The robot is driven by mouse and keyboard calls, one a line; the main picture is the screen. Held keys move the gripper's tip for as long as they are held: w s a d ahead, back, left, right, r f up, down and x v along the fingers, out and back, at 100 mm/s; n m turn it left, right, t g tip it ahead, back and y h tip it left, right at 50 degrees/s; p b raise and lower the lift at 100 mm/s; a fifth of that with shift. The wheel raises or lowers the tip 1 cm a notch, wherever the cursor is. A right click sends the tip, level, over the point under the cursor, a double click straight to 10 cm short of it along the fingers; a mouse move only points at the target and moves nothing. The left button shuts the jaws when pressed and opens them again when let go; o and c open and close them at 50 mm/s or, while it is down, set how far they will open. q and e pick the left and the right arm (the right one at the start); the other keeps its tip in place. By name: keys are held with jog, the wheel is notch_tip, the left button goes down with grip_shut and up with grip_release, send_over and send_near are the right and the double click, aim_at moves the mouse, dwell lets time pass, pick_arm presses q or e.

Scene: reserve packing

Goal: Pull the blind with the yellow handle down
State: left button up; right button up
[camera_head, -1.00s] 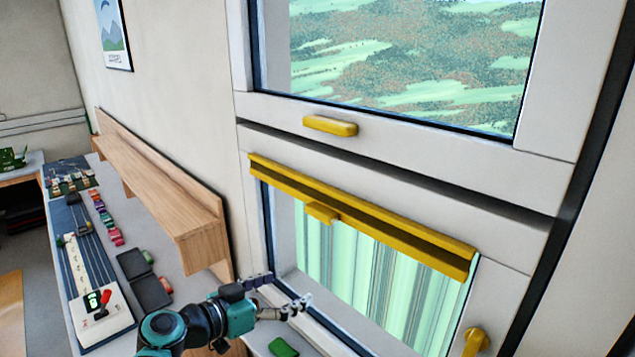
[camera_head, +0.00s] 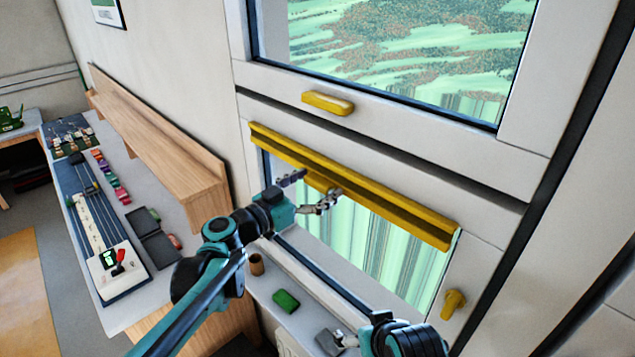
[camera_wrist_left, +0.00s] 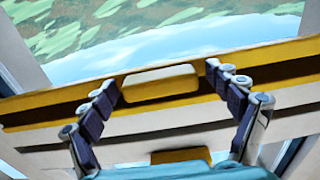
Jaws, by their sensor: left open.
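The blind's yellow bar (camera_head: 400,213) runs across the top of the lower window and also shows in the left wrist view (camera_wrist_left: 285,53). Its yellow handle (camera_head: 323,180) sticks out below the bar in the head view. My left gripper (camera_head: 317,187) is open at this handle. In the left wrist view the handle (camera_wrist_left: 160,83) lies between the two spread fingers (camera_wrist_left: 162,98); contact is not clear. My right gripper (camera_head: 345,339) is low at the bottom edge, partly cut off, its opening unclear.
Another yellow handle (camera_head: 328,103) sits on the frame above the bar. A yellow window latch (camera_head: 453,303) is at lower right. A green block (camera_head: 286,301) and a brown cup (camera_head: 256,265) stand on the sill. A wooden shelf (camera_head: 160,140) and a cluttered counter are at left.

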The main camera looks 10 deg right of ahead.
aim_at(327, 291)
pick_arm(q)
jog(key=shift+s+a+r, duration=0.1)
jog(key=c, duration=1.7)
notch_tip(327, 291, down, 44)
jog(key=b, duration=3.3)
jog(key=shift+r, duration=0.2)
jog(key=shift+f+b, duration=0.3)
jog(key=shift+f, duration=0.15)
pick_arm(e)
notch_tip(327, 291, down, 34)
jog(key=shift+r, duration=0.25)
jog(key=shift+s+a, duration=0.1)
pick_arm(q)
jog(key=o, duration=1.3)
jog(key=shift+c, duration=0.2)
jog(key=o, duration=0.4)
jog(key=shift+o, duration=0.2)
jog(key=shift+d+f, duration=0.1)
jog(key=shift+d, duration=0.15)
pick_arm(e)
jog(key=shift+d, duration=0.2)
pick_arm(q)
jog(key=shift+a, duration=0.15)
pick_arm(e)
jog(key=shift+a, duration=0.1)
